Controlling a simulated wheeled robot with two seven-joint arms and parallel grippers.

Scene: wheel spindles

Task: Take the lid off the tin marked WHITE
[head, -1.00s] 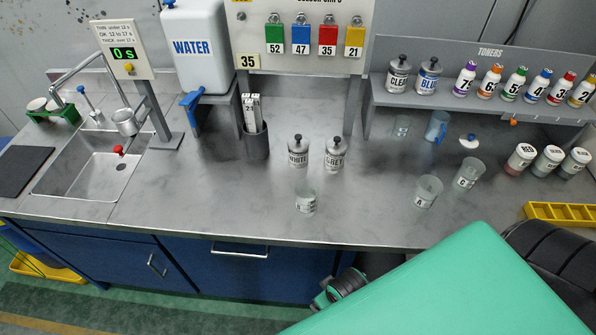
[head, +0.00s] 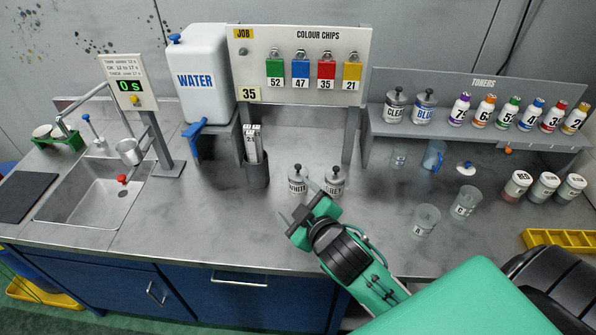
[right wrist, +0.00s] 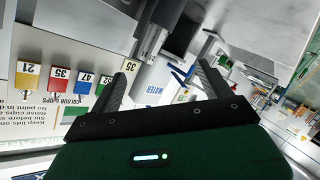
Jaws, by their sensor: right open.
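The tin marked WHITE (head: 296,187) stands upright on the steel counter, a small grey tin with a dark knob on its lid. The similar tin marked GREY (head: 334,184) stands just right of it, partly behind my right gripper. My right gripper (head: 304,203) is open and empty, its fingers in front of the two tins in the head view. Whether it touches a tin cannot be told. In the right wrist view the gripper's two fingers (right wrist: 160,80) are spread, with nothing held between them. My left gripper is not in view.
A dark holder with chip strips (head: 256,172) stands behind and left of the tins. The colour chips board (head: 300,50) rises behind. Clear cups (head: 425,221) stand to the right. The toner shelf (head: 470,130) is at back right.

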